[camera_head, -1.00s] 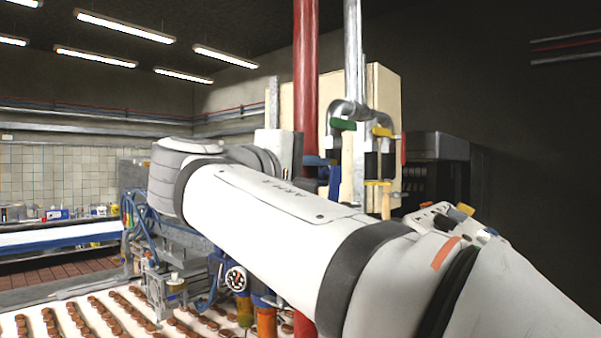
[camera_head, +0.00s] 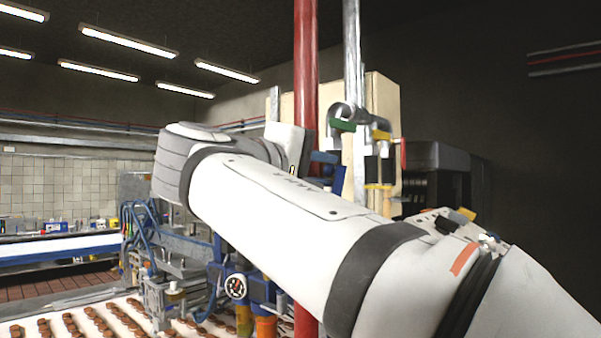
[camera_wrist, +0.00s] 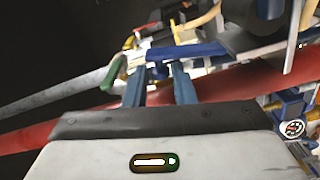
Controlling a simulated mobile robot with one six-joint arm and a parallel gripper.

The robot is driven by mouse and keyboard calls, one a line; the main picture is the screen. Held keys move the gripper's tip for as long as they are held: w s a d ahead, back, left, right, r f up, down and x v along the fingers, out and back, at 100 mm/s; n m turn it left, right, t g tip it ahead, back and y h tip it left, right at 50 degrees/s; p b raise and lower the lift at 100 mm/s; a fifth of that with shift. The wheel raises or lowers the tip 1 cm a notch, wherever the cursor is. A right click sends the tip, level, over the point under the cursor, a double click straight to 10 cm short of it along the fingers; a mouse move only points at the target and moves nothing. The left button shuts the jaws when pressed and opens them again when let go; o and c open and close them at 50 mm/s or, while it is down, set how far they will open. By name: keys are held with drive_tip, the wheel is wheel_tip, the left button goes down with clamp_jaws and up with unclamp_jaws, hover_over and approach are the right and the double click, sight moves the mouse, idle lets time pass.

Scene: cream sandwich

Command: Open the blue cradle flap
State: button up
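In the wrist view the two blue fingers of my gripper (camera_wrist: 159,72) stand apart, with a gap between them and nothing visibly held. A flat blue piece, which looks like the cradle flap (camera_wrist: 190,50), lies just beyond the fingertips, reaching to the right. I cannot tell whether the fingers touch it. In the head view blue parts (camera_head: 323,157) show beside the red pipe (camera_head: 306,80); I cannot tell flap from fingers there. My arm hides much of that area.
The red pipe also crosses the wrist view (camera_wrist: 235,85) close behind the fingers. A grey pipe (camera_head: 353,60) with green and yellow fittings stands to the right. A gauge (camera_head: 236,287) and a conveyor (camera_head: 75,314) of brown biscuits lie below.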

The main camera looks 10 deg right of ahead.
drive_tip(key=o, duration=0.3)
drive_tip(key=b+v, duration=0.1)
drive_tip(key=v, duration=0.7)
drive_tip(key=shift+d, duration=0.1)
idle(0.5)
